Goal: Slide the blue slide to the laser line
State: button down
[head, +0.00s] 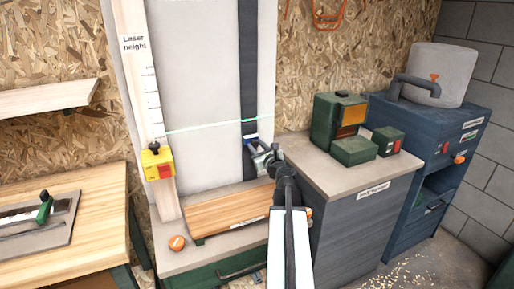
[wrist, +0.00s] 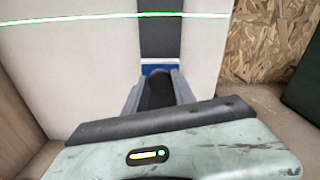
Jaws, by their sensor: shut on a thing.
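The blue slide (head: 250,140) sits on the dark vertical rail (head: 248,60), a little below the green laser line (head: 205,125). In the wrist view the blue slide (wrist: 160,69) shows as a blue band below the laser line (wrist: 110,16), with bare dark rail between them. My gripper (head: 262,160) is shut on the slide's dark knob (wrist: 159,75), and its fingers hide part of the slide. The yellow laser box (head: 157,165) with a red part sits on the wooden "Laser height" scale (head: 140,80) to the left.
A wooden board (head: 225,210) and an orange knob (head: 177,243) are on the bench below the panel. A grey cabinet (head: 355,215) with green devices (head: 340,120) stands close to the right of my arm. The rail above the slide is clear.

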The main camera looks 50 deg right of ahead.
notch_tip(320, 180, up, 7)
jog(key=p, duration=0.5)
jog(key=c, duration=1)
grip_release()
jog(key=shift+s, duration=0.1)
